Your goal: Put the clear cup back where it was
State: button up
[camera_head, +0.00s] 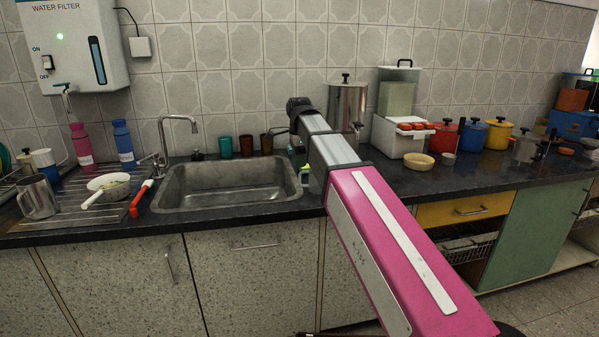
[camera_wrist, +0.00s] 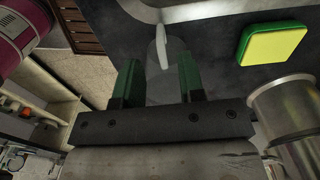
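The clear cup (camera_wrist: 160,86) shows in the wrist view as a faint, see-through grey shape between the two green fingers of my gripper (camera_wrist: 160,80). The fingers stand partly apart, one on each side of the cup, and appear shut on it. A pale glint shows at its far end. The dark counter (camera_wrist: 222,88) shows beyond it. In the head view my arm hides the gripper's fingers and the cup, to the right of the sink (camera_head: 228,184).
A yellow and green sponge (camera_wrist: 272,45) lies near the sink's edge. A steel container (camera_wrist: 285,105) is close on the right in the wrist view. In the head view, colored tumblers (camera_head: 246,145) stand behind the sink, and a steel water dispenser (camera_head: 347,103) stands behind my arm.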

jog(key=shift+r, duration=2.45)
